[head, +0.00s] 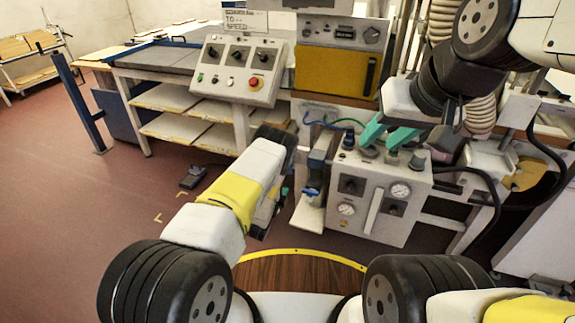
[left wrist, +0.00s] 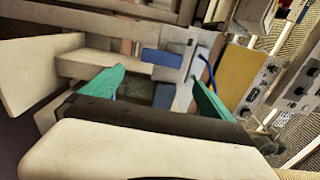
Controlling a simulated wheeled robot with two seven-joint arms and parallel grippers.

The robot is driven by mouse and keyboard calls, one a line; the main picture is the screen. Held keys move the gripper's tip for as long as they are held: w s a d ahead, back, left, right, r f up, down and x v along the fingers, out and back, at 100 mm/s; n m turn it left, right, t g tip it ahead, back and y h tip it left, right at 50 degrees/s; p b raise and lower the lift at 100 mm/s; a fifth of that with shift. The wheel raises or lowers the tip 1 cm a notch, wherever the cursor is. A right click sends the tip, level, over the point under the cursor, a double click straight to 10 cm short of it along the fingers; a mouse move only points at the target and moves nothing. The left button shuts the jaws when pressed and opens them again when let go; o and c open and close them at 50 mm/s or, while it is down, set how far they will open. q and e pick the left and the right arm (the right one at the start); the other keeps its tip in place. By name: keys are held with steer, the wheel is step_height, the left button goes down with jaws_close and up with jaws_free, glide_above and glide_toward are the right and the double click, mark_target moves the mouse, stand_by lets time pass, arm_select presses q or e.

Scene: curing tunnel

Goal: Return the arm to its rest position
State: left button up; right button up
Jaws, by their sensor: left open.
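My left gripper (left wrist: 158,78) shows in the left wrist view with its two green fingers spread apart and nothing between them. In the head view my left arm reaches forward from the lower left, and its hand is mostly hidden behind the yellow-banded forearm, with only a bit of green (head: 284,191) showing. My right gripper (head: 387,134) hangs from the arm at the upper right in the head view. Its two green fingers are apart, with nothing seen held between them, and overlap the top of the grey gauge box in the picture; contact cannot be told.
The gauge box (head: 377,205) stands ahead, with hoses at its right. A control panel (head: 238,70) with a red button and a yellow-fronted unit (head: 335,72) stand behind. A shelved bench (head: 165,97) is at the left. A pedal (head: 193,178) lies on the floor, otherwise clear at left.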

arm_select(q)
steer(key=w+a+r+n+g+y, duration=0.1)
steer(key=w+a+r+n+y, duration=0.25)
steer(key=r, duration=0.75)
steer(key=w+a+r+n+g+y, duration=0.15)
steer(key=w+a+r+n, duration=0.35)
steer(key=r, duration=0.6)
steer(key=s+r+n+g, duration=0.2)
steer(key=s+r+n, duration=0.3)
steer(key=r, duration=0.5)
steer(key=s+r+n+g+h, duration=0.1)
steer(key=s+r+n+g, duration=0.25)
steer(key=s+r, duration=1.15)
steer(key=s+n+g, duration=0.3)
steer(key=s+n, duration=0.1)
steer(key=s, duration=2.3)
steer(key=shift+s+a+h, duration=0.15)
steer(key=shift+s+h, duration=0.15)
steer(key=shift+s, duration=0.05)
